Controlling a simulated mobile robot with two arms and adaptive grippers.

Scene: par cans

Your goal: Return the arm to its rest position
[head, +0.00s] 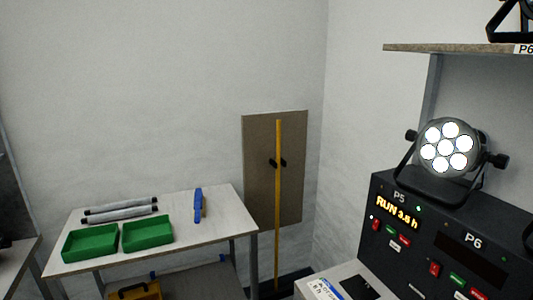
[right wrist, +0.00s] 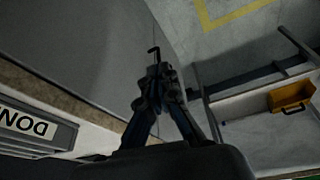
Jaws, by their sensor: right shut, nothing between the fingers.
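My right gripper (right wrist: 157,78) shows in the right wrist view, with its dark fingers drawn together and nothing held between them. It hangs over open floor, apart from the furniture around it. Neither gripper nor arm shows in the head view. My left gripper is out of sight in both views.
A par can (head: 447,147) with lit lenses stands on a dark test console (head: 400,190) at the right, under a shelf (head: 450,48). A white table (head: 185,225) holds green trays (head: 147,234). A yellow toolbox (right wrist: 290,97) and a "DON..." sign (right wrist: 28,125) flank the gripper.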

